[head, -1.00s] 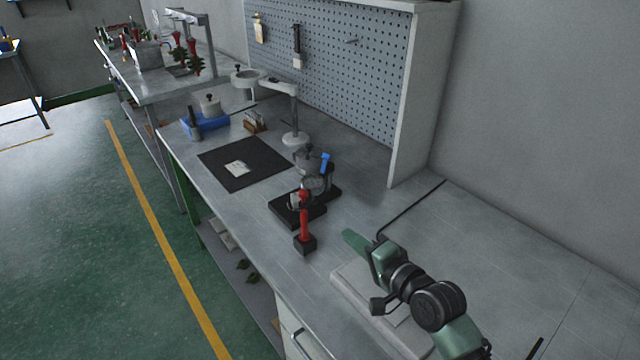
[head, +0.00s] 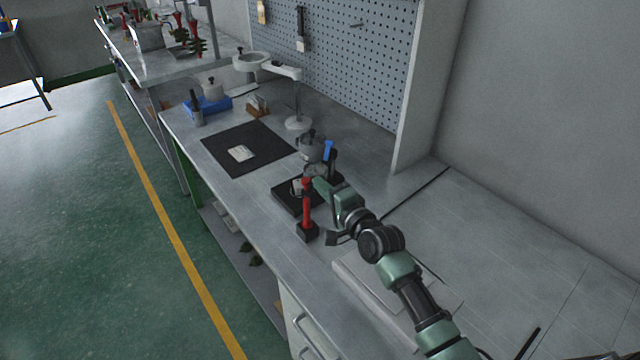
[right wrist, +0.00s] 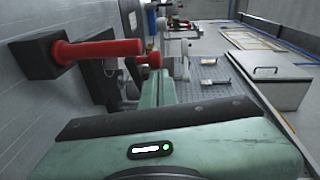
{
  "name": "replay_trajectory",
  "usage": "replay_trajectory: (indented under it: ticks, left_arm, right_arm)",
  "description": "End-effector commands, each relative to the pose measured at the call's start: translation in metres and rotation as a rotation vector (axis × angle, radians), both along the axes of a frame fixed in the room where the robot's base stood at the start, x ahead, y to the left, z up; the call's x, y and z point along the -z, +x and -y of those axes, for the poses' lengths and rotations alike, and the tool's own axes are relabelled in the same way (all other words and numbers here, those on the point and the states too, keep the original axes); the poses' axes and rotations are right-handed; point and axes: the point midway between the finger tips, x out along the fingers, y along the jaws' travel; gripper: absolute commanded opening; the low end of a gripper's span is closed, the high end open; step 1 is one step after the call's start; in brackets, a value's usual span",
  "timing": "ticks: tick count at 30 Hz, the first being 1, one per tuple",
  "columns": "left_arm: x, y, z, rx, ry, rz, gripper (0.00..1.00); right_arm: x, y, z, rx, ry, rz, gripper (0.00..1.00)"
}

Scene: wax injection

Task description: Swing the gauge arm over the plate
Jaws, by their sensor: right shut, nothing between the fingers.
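The gauge stand has a flat black plate (head: 287,201) on the bench, with a round grey gauge (head: 316,170) above its back part. A blue-topped upright (head: 328,150) stands just behind the gauge. My right gripper (head: 321,186) is shut and empty, its tip close to the gauge stand's right side; I cannot tell whether it touches. It partly hides the plate and the gauge's lower part. In the right wrist view its green fingers (right wrist: 159,88) are together, with a red knob near their tips. My left gripper is not in view.
A red handle on a black block (head: 307,232) stands in front of the plate, left of my right arm. A grey pot (head: 309,147), a white lamp-like stand (head: 297,123) and a dark mat (head: 222,163) lie beyond. The bench right of my arm is mostly clear.

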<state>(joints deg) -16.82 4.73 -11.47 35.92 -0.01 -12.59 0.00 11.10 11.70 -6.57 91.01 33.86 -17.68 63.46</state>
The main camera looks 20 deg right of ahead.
Motion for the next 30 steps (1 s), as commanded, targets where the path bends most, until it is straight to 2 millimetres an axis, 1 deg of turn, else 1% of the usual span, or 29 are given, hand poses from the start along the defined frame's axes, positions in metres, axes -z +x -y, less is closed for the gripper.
replay_trajectory:
  ticks: [3,13,19,21,30]
  left_arm:
    - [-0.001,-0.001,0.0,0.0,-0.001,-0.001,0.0]
    - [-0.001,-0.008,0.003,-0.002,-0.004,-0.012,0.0]
    - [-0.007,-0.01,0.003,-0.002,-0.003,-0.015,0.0]
    - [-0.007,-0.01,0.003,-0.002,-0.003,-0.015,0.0]
    - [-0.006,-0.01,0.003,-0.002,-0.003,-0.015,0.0]
  right_arm:
    - [0.001,0.002,-0.003,0.0,0.0,-0.001,0.0]
    - [0.001,0.003,-0.005,0.0,0.0,-0.001,0.0]
    - [-0.001,0.015,-0.024,-0.001,0.003,-0.001,0.0]
    - [0.001,0.016,-0.027,0.0,-0.001,-0.002,0.0]
    - [0.001,0.016,-0.026,0.0,-0.002,-0.001,0.0]
